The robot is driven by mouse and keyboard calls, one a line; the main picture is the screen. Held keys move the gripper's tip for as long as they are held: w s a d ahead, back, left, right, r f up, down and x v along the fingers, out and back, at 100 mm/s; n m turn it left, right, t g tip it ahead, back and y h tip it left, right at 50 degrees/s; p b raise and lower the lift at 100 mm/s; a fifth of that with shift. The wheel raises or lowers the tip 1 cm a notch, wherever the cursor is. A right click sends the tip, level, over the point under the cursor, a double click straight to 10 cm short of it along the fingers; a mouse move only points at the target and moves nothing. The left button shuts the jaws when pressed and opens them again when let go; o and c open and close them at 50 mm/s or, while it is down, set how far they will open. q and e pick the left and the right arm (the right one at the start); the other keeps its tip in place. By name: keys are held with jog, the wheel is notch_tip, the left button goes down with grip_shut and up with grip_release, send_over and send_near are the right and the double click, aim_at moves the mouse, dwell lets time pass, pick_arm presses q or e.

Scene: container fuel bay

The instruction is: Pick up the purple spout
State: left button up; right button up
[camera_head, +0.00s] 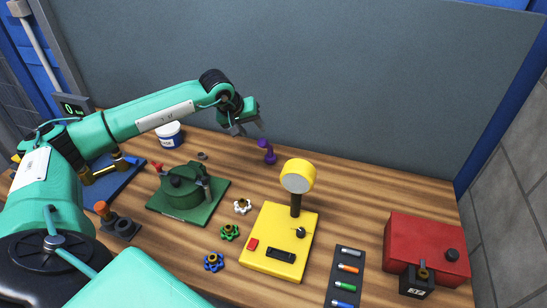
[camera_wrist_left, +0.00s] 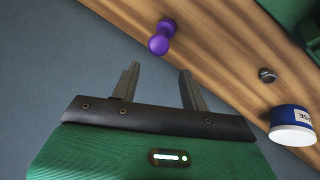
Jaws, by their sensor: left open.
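The purple spout (camera_head: 267,152) stands on the wooden bench near the back wall in the head view. It also shows in the left wrist view (camera_wrist_left: 161,38), beyond the fingertips. My left gripper (camera_head: 245,128) is above the bench, just left of and above the spout, apart from it. In the left wrist view its two fingers (camera_wrist_left: 158,80) are spread with nothing between them. My right gripper is in neither view.
A green device (camera_head: 181,213) on a base plate, a white and blue tub (camera_head: 169,135) and a small dark ring (camera_head: 203,156) lie left of the spout. A yellow unit (camera_head: 267,262) with a round head stands in front. A red box (camera_head: 425,247) is at the right.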

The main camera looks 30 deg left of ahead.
pick_arm(q)
jog(key=p, duration=0.2)
send_over(269, 149)
jog(key=s+a, duration=0.2)
notch_tip(269, 149, down, 6)
jog(key=shift+d+f+p, duration=0.15)
jog(key=shift+f+p, duration=0.1)
jog(key=shift+p, duration=0.05)
jog(key=p+x, duration=0.1)
jog(key=x, duration=0.1)
jog(key=p+x, duration=0.1)
jog(key=x, duration=0.1)
jog(key=shift+s+d+p, duration=0.15)
jog(key=shift+d+p, duration=0.1)
jog(key=shift+p, duration=0.05)
jog(key=shift+f, duration=0.45)
grip_shut()
